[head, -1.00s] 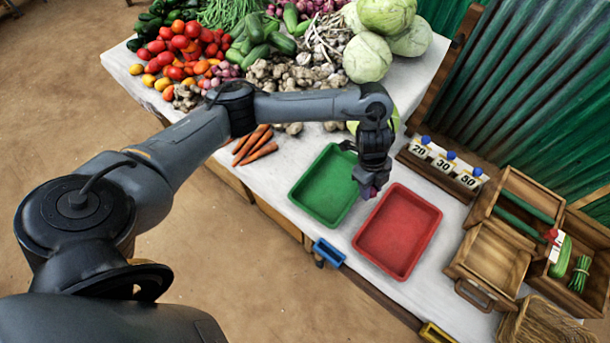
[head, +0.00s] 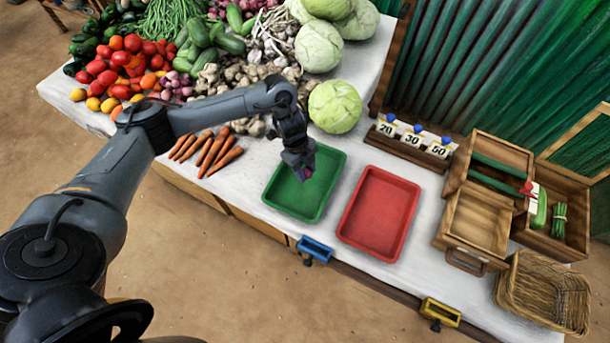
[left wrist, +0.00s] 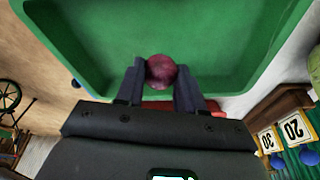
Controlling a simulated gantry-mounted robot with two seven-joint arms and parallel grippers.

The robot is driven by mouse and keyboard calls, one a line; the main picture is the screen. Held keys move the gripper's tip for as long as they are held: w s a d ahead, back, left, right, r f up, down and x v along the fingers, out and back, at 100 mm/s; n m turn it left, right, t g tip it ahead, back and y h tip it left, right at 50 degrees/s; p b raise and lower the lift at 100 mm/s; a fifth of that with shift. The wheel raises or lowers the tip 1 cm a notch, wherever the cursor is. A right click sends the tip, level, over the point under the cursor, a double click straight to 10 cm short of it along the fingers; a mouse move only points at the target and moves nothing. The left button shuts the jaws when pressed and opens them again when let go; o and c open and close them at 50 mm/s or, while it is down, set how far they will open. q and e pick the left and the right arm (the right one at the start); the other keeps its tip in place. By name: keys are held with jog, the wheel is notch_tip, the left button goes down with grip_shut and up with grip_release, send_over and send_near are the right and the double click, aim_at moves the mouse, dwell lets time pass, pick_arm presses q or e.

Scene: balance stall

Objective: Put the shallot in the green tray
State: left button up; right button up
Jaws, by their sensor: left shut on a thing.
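The shallot (head: 304,174) is a small purple-red bulb, held between the fingertips of my left gripper (head: 302,168). In the left wrist view the shallot (left wrist: 161,71) sits between the two dark fingers of the gripper (left wrist: 161,80), with the green tray (left wrist: 220,40) behind it. In the head view the green tray (head: 318,200) is an empty shallow tray on the white table, and the shallot appears over its upper part. How high it is above the tray floor is hard to tell. My right gripper is not in view.
An empty red tray (head: 378,215) lies right of the green one. Carrots (head: 215,150) and a cabbage (head: 335,107) lie left of and behind the green tray. Number cards (head: 412,140), wooden crates (head: 478,215) and a wicker basket (head: 543,290) stand to the right.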

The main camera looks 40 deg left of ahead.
pick_arm(q)
jog(key=shift+f+b, duration=0.55)
jog(key=shift+f, duration=1.45)
jog(key=shift+f, duration=0.1)
jog(key=o, duration=1)
